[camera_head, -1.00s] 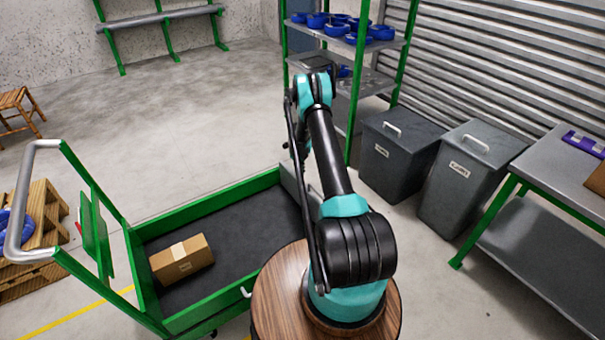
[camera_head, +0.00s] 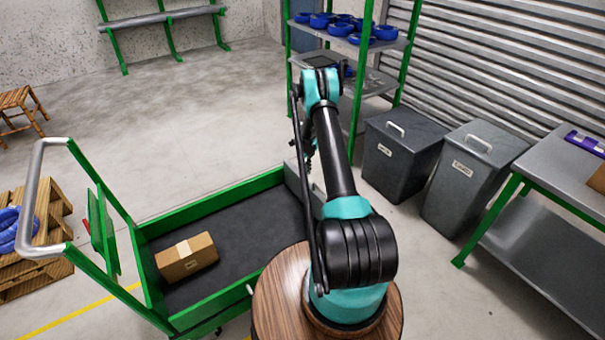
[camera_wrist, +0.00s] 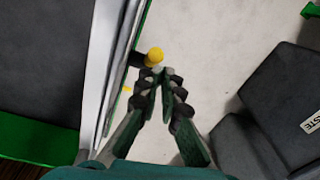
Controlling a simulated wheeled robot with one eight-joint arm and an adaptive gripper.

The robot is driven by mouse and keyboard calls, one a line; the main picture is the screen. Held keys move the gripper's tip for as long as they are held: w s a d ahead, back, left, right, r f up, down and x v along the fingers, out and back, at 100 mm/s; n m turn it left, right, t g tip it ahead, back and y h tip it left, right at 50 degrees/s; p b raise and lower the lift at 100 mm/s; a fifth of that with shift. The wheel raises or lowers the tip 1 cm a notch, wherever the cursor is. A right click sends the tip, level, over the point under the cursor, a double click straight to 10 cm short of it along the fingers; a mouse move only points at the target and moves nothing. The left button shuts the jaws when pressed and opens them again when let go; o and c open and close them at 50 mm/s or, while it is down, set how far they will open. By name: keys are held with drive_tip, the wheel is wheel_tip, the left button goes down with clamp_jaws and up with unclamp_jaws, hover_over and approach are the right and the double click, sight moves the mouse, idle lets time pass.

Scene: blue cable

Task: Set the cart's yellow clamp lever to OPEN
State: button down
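The yellow knob (camera_wrist: 154,57) of the clamp lever shows in the wrist view, at the end of a short dark stem beside the pale metal end edge of the cart. My gripper (camera_wrist: 160,76) has its two fingertips close together, just below the knob in the picture. They look very near it; whether they touch I cannot tell. Nothing shows between the fingers. In the head view the green cart (camera_head: 212,208) stands left of my arm, with a dark bed. The lever is not visible there, behind my arm. No OPEN marking is legible.
A cardboard box (camera_head: 186,257) lies in the cart. Two grey lidded bins (camera_head: 400,160) (camera_head: 470,185) stand right of my arm, beside a metal workbench (camera_head: 545,205). A shelf (camera_head: 352,45) holds several blue coils. A pallet (camera_head: 40,270) stands at left. Open floor lies behind the cart.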

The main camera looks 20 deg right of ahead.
drive_tip(key=shift+s+d+r, duration=0.25)
drive_tip(key=shift+s+r, duration=0.05)
drive_tip(key=shift+r, duration=0.35)
drive_tip(key=w+a+r, duration=0.3)
drive_tip(key=w+r, duration=0.1)
drive_tip(key=w, duration=0.4)
drive_tip(key=shift+w+a, duration=0.15)
drive_tip(key=s+a+r+n+t, duration=0.1)
drive_tip(key=s+r+n, duration=0.25)
drive_tip(key=r, duration=0.45)
drive_tip(key=s+a+r+n, duration=0.2)
drive_tip(key=s+r+n, duration=0.15)
drive_tip(key=r, duration=0.45)
drive_tip(key=s+a+r+n+t, duration=0.1)
drive_tip(key=s+a+r+n, duration=0.2)
drive_tip(key=s+r+n, duration=0.75)
drive_tip(key=s+a+r+n+t, duration=0.1)
drive_tip(key=s+n, duration=0.5)
drive_tip(key=s, duration=1.2)
drive_tip(key=s+a+r+n+t, duration=0.1)
drive_tip(key=s+a+n, duration=0.2)
drive_tip(key=s, duration=1.5)
drive_tip(key=n, duration=0.3)
drive_tip(key=shift+s+r+n+y, duration=0.15)
drive_tip(key=shift+n+y, duration=0.2)
drive_tip(key=shift+y, duration=0.05)
